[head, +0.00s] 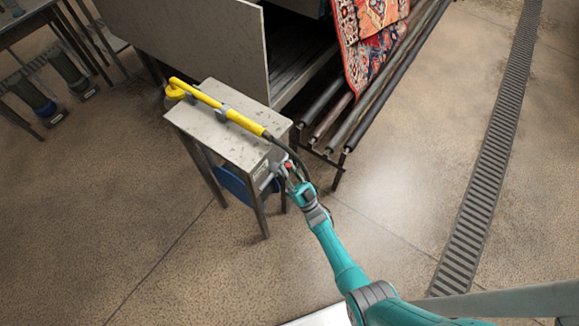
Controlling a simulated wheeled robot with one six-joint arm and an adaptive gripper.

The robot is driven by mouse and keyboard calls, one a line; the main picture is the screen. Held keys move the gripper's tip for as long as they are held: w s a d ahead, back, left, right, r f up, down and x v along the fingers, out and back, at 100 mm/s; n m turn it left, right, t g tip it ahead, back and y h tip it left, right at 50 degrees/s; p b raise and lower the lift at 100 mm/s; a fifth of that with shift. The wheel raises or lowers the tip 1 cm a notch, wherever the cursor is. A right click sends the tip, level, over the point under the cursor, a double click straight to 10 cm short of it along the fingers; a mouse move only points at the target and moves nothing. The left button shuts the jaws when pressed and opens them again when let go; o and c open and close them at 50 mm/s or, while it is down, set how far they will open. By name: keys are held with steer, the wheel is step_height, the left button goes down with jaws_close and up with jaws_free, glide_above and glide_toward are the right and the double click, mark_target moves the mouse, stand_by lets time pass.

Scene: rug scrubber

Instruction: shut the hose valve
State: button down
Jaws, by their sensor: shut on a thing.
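The hose valve shows as a small red part (288,165) at the right end of a small grey metal stand. My gripper (285,173) is at this red part, shut on it as far as I can see. The fingers and the arm's end hide most of the valve, and I cannot tell how its handle is turned. A dark hose (288,149) curves down to the valve from a yellow wand (222,110) that lies on the stand.
The stand's top (205,127) is close to my arm. A rack of dark rollers (345,122) with a patterned red rug (368,50) stands behind it. A floor drain (487,150) runs along the right. Open floor lies left and right of the stand.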

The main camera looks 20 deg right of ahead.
steer(key=shift+s+a+n+g+y, duration=0.15)
steer(key=shift+n+g+y, duration=0.15)
steer(key=shift+n+y, duration=0.6)
steer(key=c, duration=1.1)
jaws_free()
steer(key=shift+v, duration=3.75)
